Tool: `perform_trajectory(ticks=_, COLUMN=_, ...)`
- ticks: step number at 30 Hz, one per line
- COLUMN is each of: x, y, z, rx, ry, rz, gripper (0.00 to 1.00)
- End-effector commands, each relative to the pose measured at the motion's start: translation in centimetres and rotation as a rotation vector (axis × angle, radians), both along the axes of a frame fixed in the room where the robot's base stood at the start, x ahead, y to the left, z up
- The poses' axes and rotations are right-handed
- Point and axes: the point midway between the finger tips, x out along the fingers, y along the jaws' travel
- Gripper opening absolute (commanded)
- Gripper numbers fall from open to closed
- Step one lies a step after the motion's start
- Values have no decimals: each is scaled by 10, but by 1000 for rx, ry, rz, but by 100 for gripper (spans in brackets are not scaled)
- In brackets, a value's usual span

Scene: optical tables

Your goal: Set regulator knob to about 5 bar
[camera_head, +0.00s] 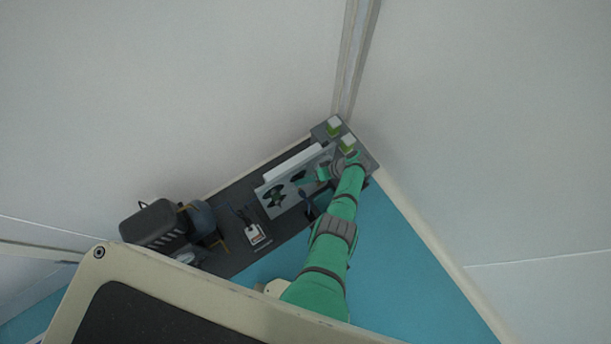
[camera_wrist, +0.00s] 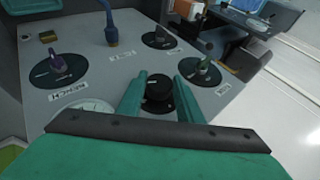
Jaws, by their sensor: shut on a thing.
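A black round regulator knob (camera_wrist: 158,88) stands on a light grey panel (camera_wrist: 95,62) in the wrist view. My gripper (camera_wrist: 162,80) has one teal finger on each side of the knob and is shut on it. A pale round gauge face (camera_wrist: 88,112) shows at the lower left of the knob. It is partly hidden by my gripper, and its needle and numbers are too small to read. In the head view the panel (camera_head: 271,205) lies on the bench, with my arm reaching over its right end.
Several black dials with handles sit around the knob, including a purple-handled one (camera_wrist: 62,70) at left and a green-handled one (camera_wrist: 198,70) at right. A blue upright part (camera_wrist: 111,32) stands behind.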

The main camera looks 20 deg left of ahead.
Motion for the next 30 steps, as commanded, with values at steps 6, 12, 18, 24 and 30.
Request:
perform_trajectory(ticks=6, x=2, y=-5, z=-2, rx=7, ry=23, rz=-8, gripper=10)
perform_trajectory(ticks=12, x=1, y=-4, z=-1, rx=23, ry=38, rz=-6, gripper=10)
perform_trajectory(ticks=18, x=0, y=-3, z=-1, rx=24, ry=38, rz=-4, gripper=10)
perform_trajectory(ticks=24, x=0, y=-2, z=-1, rx=25, ry=39, rz=-2, gripper=51)
perform_trajectory(ticks=30, x=0, y=-1, z=0, rx=28, ry=39, rz=0, gripper=51)
